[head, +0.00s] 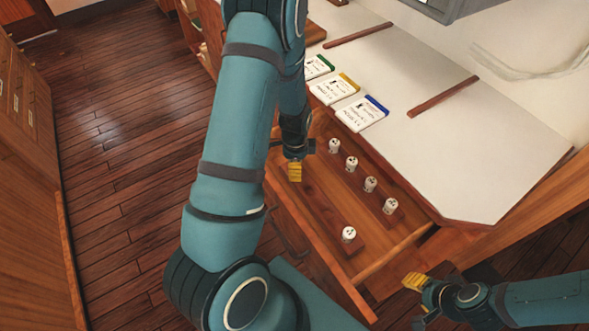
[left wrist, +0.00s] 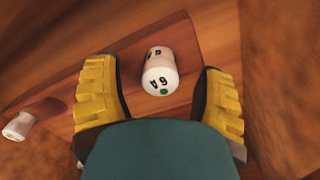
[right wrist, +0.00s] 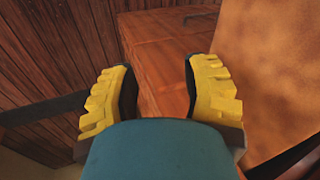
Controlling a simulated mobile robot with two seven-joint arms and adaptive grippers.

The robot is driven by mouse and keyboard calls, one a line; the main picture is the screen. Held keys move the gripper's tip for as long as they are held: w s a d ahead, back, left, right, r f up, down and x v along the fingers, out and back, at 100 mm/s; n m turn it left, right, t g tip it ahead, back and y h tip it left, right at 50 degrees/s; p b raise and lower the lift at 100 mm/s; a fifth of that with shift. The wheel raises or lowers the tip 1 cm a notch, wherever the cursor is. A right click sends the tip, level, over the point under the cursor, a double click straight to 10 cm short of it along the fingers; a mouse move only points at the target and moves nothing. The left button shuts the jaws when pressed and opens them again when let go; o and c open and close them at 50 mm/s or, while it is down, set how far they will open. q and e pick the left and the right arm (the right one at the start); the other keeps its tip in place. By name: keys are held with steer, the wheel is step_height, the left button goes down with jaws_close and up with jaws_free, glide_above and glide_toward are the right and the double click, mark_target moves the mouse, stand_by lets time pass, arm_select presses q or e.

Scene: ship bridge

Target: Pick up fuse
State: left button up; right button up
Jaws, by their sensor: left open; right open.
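Several white cylindrical fuses stand in the open wooden drawer (head: 315,222), among them a far one (head: 334,146) and a near one (head: 349,233). My left gripper (head: 296,168) is open over the drawer's left side, partly hidden by its own arm. In the left wrist view, one white fuse marked 6 A with a green dot (left wrist: 160,72) shows between and beyond the open yellow fingers, untouched. Another fuse (left wrist: 18,126) is at the left edge. Which head-view fuse lies between the fingers I cannot tell. My right gripper (head: 418,296) is open and empty, right of the drawer's near corner.
Cards with green (head: 318,67), yellow (head: 335,88) and blue (head: 362,112) edges lie on the white countertop (head: 460,150) behind the drawer. Wooden strips cross the countertop. Wooden cabinets (head: 30,180) stand at the far left, with open plank floor (head: 130,150) before them.

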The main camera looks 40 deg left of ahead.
arm_select(q)
steer(key=shift+c, duration=0.2)
jaws_close()
steer(key=shift+r, duration=0.1)
